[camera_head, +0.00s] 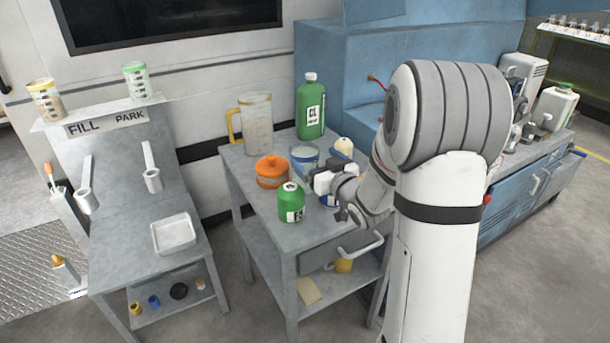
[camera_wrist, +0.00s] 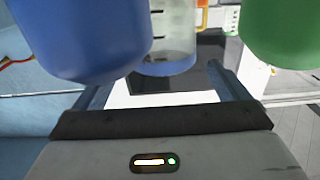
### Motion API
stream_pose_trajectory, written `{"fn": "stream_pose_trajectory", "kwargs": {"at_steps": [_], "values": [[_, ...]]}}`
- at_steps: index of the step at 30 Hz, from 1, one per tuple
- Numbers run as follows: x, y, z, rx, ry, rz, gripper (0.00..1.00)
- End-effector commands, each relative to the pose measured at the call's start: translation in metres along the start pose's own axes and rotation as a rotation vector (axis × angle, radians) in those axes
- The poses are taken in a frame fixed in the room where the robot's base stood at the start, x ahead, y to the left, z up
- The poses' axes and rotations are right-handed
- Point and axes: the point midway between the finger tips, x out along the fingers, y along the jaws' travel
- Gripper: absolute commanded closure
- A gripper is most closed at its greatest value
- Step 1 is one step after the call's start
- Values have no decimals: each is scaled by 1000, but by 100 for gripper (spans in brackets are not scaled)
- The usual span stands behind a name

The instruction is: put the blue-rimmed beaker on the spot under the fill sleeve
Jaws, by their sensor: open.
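The blue-rimmed beaker (camera_head: 304,154) stands upright on the grey cart, behind my gripper. The fill sleeve (camera_head: 85,187) is on the left stand under the FILL label (camera_head: 84,127). The bare deck (camera_head: 108,240) lies below it.
Beside my gripper are an orange pot (camera_head: 272,172), a green bottle (camera_head: 291,203) and a blue object (camera_wrist: 85,40). A large jug (camera_head: 256,125) and a tall green bottle (camera_head: 311,108) stand behind. A white tray (camera_head: 173,234) sits on the stand's right side.

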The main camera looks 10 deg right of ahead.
Motion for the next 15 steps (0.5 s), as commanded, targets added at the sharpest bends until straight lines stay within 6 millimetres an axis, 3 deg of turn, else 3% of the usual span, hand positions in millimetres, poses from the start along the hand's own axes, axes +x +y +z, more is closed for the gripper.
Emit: {"fn": "stream_pose_trajectory", "kwargs": {"at_steps": [9,15], "values": [[44,-6,2,0,-1,-2,6],[62,-5,2,-1,-1,0,6]]}}
